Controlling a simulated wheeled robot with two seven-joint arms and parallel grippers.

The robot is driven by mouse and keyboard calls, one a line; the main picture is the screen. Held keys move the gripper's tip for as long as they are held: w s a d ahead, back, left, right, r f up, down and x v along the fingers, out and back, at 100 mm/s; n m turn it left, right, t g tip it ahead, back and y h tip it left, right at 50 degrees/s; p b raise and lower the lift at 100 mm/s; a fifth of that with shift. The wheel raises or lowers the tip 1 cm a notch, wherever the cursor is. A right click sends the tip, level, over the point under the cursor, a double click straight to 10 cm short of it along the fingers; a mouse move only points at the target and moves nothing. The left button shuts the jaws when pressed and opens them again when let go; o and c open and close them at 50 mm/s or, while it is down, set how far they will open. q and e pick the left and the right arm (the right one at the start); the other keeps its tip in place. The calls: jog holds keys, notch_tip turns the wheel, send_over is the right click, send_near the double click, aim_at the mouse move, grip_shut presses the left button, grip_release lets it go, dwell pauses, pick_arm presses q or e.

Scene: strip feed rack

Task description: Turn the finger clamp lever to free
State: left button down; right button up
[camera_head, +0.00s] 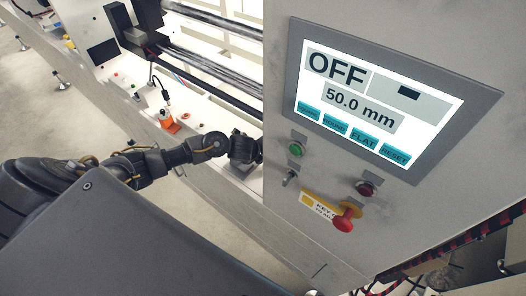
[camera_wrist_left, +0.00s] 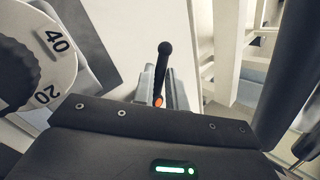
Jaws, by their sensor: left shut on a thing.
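In the left wrist view, a thin black lever (camera_wrist_left: 164,62) with a rounded knob stands up between the fingers of my left gripper (camera_wrist_left: 161,82). The grey fingers are shut on its shaft, and a small orange part (camera_wrist_left: 158,101) shows low between them. The lever's base is hidden by my gripper body. In the head view my left gripper (camera_head: 246,148) is at the edge of the grey cabinet, which partly hides it, so the lever cannot be made out there. My right gripper is in neither view.
The grey cabinet (camera_head: 285,225) bears a screen (camera_head: 370,105) reading OFF and 50.0 mm, with a red knob (camera_head: 345,218) below. A numbered dial (camera_wrist_left: 45,70) is left of the lever in the wrist view. An orange object (camera_head: 166,117) stands on the white machine bed.

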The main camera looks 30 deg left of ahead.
pick_arm(q)
jog(key=c, duration=1.5)
grip_release()
jog(key=shift+o, duration=0.5)
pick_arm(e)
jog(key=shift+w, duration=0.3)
pick_arm(q)
jog(key=shift+s+r, duration=0.1)
